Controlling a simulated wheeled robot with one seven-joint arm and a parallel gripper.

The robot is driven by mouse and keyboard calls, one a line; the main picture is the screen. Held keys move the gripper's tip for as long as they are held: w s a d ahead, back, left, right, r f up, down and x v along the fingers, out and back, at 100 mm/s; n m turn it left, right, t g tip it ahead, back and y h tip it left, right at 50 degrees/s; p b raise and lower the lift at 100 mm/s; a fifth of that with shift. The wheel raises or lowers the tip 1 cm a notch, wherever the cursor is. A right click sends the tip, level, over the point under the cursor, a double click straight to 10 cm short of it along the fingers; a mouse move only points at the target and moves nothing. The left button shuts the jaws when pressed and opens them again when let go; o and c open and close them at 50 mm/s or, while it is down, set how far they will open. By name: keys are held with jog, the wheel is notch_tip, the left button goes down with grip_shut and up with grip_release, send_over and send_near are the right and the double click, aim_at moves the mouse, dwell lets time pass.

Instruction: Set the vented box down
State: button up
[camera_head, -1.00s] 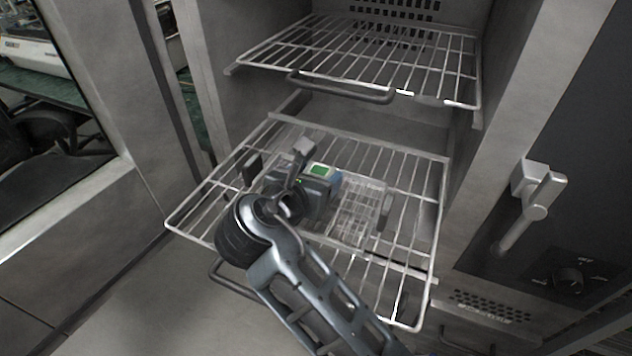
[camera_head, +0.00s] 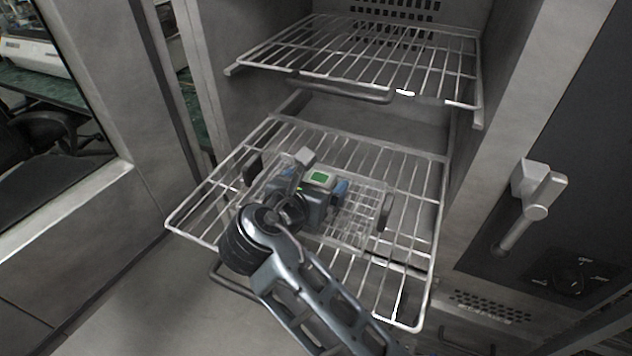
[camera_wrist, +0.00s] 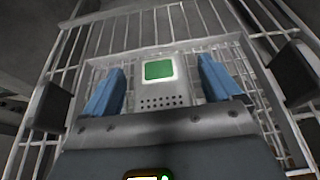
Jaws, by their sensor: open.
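The vented box (camera_head: 321,179) is small and light grey, with a green square on top. In the wrist view the vented box (camera_wrist: 163,92) shows rows of small holes below the green square. It stands within a wire basket (camera_head: 362,208) with dark handles. My gripper (camera_wrist: 162,78) is open, with one blue finger on each side of the box and a visible gap to each. In the head view my gripper (camera_head: 314,184) is over the basket, and my wrist hides the near side of the box.
The basket sits on the lower wire rack (camera_head: 415,255), which is pulled partly out of a metal cabinet. An upper wire rack (camera_head: 440,65) is above and behind. A door handle (camera_head: 533,205) is at the right. Bare mesh lies right of the box.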

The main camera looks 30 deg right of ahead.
jog(key=v, duration=1.2)
jog(key=shift+r, duration=0.15)
dwell(0.8)
